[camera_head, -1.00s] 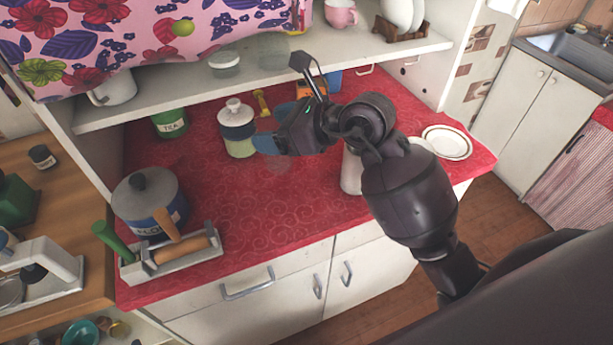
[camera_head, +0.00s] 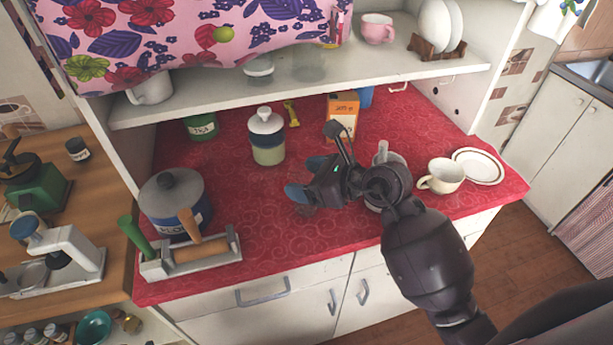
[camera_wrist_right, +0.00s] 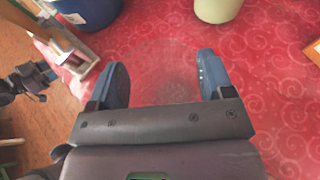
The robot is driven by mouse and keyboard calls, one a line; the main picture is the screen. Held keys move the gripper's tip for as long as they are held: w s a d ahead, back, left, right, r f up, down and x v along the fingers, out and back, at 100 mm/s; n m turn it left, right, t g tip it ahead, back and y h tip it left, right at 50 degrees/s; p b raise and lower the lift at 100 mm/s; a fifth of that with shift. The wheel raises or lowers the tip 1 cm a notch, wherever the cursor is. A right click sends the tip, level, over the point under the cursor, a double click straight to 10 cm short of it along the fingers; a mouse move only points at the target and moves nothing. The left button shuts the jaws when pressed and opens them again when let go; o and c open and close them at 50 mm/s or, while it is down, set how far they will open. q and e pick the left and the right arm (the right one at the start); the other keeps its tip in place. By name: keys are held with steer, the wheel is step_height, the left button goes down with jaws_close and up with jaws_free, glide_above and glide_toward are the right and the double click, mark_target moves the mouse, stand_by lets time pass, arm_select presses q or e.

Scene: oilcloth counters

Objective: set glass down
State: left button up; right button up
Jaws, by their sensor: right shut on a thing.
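My right gripper (camera_head: 306,180) is shut on a clear glass (camera_head: 305,209), which is very faint against the red cloth. In the right wrist view the gripper's two blue fingers (camera_wrist_right: 160,72) stand wide apart with the see-through glass (camera_wrist_right: 158,88) between them. The gripper is over the middle of the red counter (camera_head: 270,220), in front of and right of the white-lidded canister. Whether the glass touches the counter I cannot tell.
A cream cup (camera_head: 442,176) and a plate (camera_head: 480,166) are at right. A shelf (camera_head: 300,91) overhangs the back. Cloth left of the gripper is clear.

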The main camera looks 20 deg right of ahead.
steer(key=shift+f, duration=0.1)
steer(key=o, duration=1.1)
steer(key=shift+c, duration=0.2)
